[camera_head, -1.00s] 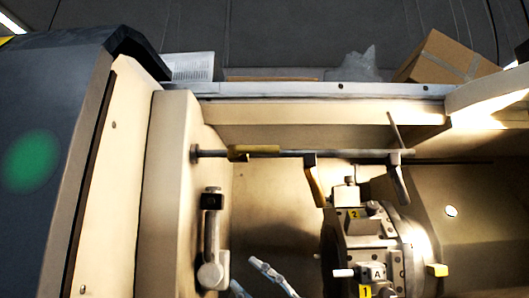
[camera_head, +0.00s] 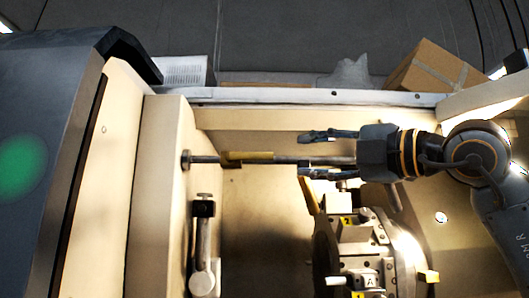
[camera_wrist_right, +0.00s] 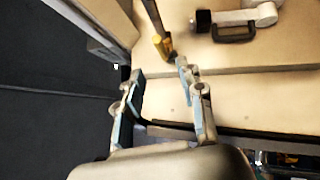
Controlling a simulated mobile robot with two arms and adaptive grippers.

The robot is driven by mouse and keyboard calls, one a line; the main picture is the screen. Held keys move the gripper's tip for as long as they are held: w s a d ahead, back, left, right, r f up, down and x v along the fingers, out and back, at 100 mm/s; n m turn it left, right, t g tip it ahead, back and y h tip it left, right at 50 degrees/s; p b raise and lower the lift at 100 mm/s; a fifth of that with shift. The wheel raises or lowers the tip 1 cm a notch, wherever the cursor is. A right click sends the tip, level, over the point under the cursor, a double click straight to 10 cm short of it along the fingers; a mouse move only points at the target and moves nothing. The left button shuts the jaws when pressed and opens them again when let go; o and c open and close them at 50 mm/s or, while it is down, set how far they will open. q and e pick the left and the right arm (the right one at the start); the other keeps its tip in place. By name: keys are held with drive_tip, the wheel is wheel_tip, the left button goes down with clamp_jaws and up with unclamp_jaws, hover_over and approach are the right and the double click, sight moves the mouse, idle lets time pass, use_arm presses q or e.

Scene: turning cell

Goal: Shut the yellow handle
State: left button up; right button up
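The yellow handle (camera_head: 248,157) sits on a horizontal grey rod that runs from the beige side wall across the machine's opening. It also shows in the right wrist view (camera_wrist_right: 161,45), beyond the fingertips. My right gripper (camera_head: 304,154) comes in from the right in the head view. Its fingers are spread open, one above and one below the rod, a short way right of the yellow handle. In the right wrist view the two fingers (camera_wrist_right: 159,71) are apart with nothing held between them. My left gripper is not in view.
A turret with numbered tool stations (camera_head: 365,240) stands below my right arm. A grey lever-like fitting (camera_head: 203,245) is on the left, below the rod. A cardboard box (camera_head: 435,72) rests behind the machine. The space below the yellow handle looks clear.

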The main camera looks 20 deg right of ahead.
sight(264, 156)
drive_tip(key=p+x, duration=0.4)
drive_tip(key=x, duration=0.6)
drive_tip(key=shift+a+r, duration=0.15)
drive_tip(key=shift+w+a+p, duration=0.25)
drive_tip(key=shift+w+p, duration=0.2)
drive_tip(key=shift+w, duration=0.1)
clamp_jaws()
